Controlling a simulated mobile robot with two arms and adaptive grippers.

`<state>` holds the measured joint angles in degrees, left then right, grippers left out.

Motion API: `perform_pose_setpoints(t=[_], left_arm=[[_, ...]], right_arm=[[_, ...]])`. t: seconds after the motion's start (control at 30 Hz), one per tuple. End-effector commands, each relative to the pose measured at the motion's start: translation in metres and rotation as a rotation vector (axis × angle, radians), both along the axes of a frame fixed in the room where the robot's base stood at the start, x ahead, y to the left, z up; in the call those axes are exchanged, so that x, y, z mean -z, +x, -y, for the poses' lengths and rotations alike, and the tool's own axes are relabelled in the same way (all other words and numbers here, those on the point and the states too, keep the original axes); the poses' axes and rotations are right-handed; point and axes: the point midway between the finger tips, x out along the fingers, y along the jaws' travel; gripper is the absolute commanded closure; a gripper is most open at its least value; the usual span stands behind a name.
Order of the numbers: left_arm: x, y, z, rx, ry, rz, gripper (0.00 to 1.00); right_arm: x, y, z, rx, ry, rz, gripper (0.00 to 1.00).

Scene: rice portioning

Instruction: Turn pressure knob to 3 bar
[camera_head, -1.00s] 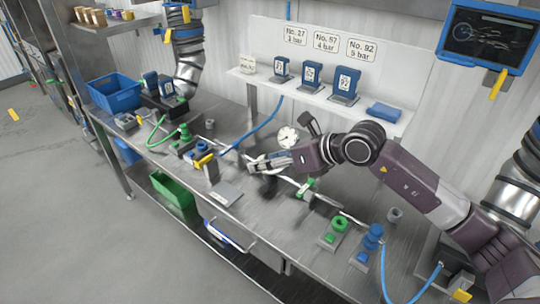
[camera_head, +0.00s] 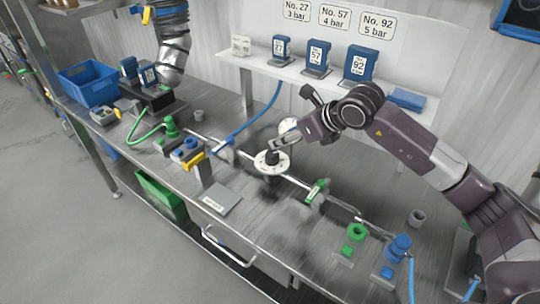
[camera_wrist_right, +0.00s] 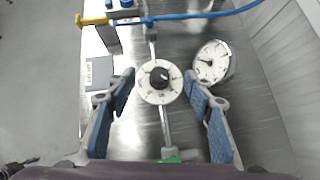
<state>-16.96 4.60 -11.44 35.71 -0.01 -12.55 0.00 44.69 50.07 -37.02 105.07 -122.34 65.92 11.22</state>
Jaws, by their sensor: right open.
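The pressure knob is a black knob (camera_wrist_right: 159,77) on a round white dial with marks (camera_wrist_right: 147,93); the dial also shows on the bench in the head view (camera_head: 264,165). My right gripper (camera_wrist_right: 162,85) is open, with its blue-padded fingers on either side of the dial in the wrist view. It appears above the knob and holds nothing. A white pressure gauge (camera_wrist_right: 213,61) stands beside the dial; its reading is too small to tell. The gauge is partly hidden behind my right gripper in the head view. My left gripper is not in view.
A green-handled valve (camera_head: 317,191) sits on the pipe to the right of the dial. A blue hose (camera_head: 262,122) runs behind. A flat grey plate (camera_head: 217,199) lies at the front edge. Blue blocks under signs, such as "No. 27 3 bar" (camera_head: 297,11), stand on the back shelf (camera_head: 262,67).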

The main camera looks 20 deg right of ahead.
Motion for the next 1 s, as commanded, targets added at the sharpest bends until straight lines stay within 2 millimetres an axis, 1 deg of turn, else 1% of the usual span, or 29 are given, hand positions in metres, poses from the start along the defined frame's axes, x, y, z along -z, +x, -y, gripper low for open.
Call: perform_pose_setpoints(t=[0.03,0.13,0.2,0.33,0.47,0.6,0.83,1.0], left_arm=[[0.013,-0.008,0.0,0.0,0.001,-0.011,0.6],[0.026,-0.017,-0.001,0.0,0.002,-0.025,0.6],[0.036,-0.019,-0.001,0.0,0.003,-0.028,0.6],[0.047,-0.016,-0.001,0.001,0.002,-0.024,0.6],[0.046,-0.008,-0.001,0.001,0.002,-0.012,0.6],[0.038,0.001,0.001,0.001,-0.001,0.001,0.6],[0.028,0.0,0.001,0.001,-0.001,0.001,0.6],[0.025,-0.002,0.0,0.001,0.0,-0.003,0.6]], right_arm=[[0.012,0.0,0.0,-0.001,0.001,0.0,0.52],[0.025,0.0,0.0,-0.001,0.001,0.0,0.52],[0.035,0.0,0.0,-0.001,0.001,0.0,0.52],[0.046,0.0,0.0,-0.001,0.001,0.001,0.52],[0.049,0.002,-0.002,-0.001,0.002,-0.001,0.52],[0.058,0.012,-0.008,-0.001,0.003,-0.003,0.52],[0.084,0.035,-0.019,-0.001,0.002,-0.003,0.52],[0.096,0.046,-0.023,0.0,0.001,-0.001,0.52]])
